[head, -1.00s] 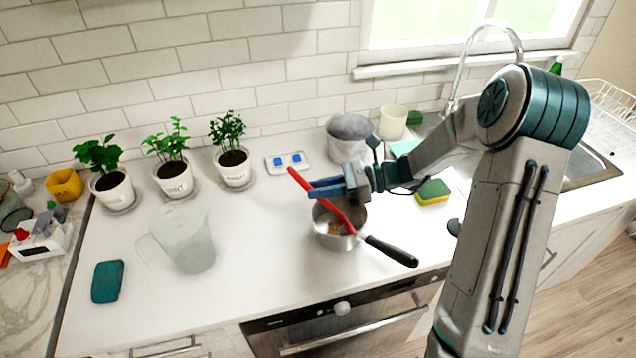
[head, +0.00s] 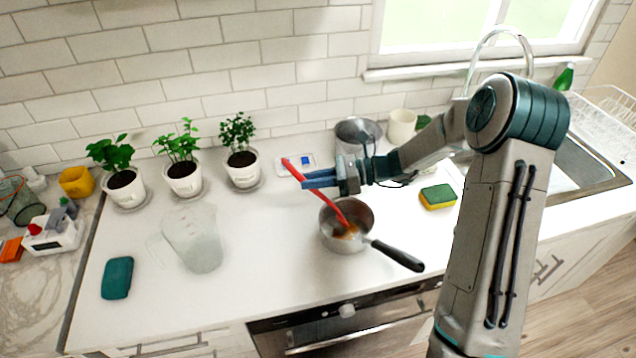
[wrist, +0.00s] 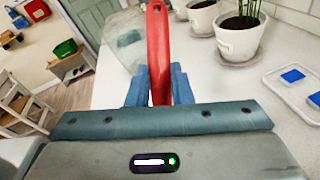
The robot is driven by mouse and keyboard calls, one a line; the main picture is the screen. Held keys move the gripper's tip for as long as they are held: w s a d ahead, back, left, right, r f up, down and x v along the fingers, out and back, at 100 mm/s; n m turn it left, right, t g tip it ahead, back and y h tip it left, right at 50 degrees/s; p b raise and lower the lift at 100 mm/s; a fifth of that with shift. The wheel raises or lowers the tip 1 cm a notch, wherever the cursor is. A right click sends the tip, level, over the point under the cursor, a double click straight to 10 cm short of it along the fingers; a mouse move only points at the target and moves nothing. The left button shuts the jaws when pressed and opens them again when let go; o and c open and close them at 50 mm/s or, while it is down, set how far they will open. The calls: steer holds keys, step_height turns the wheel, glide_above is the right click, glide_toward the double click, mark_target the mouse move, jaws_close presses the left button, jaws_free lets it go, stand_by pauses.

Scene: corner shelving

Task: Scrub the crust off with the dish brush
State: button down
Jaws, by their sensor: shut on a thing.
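The dish brush (head: 325,198) is red and long-handled. My gripper (head: 320,179) has blue fingers shut on its handle, and the handle also shows between the fingers in the wrist view (wrist: 158,55). The brush slants down to the right, its lower end inside a steel saucepan (head: 331,243). The saucepan stands on the white counter with its black handle pointing to the lower right. A brown patch of crust (head: 346,230) shows on the pan's floor by the brush's lower end. The brush head is hard to make out, and I cannot tell whether it touches the crust.
A clear pitcher (head: 195,240) stands left of the pan, with a teal case (head: 117,278) farther left. Potted plants (head: 184,178) line the wall. A sponge (head: 438,197) lies right of the pan, and a grey canister (head: 357,135) stands behind my gripper. The front counter is mostly clear.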

steer(key=shift+s+d+f+p, duration=0.1)
steer(key=shift+s+d+p, duration=0.45)
steer(key=shift+d, duration=0.3)
steer(key=shift+s+d+p, duration=0.45)
steer(key=shift+d+p, duration=0.15)
steer(key=shift+d, duration=0.25)
stand_by(0.6)
steer(key=shift+s+d+p, duration=0.1)
steer(key=shift+p, duration=0.25)
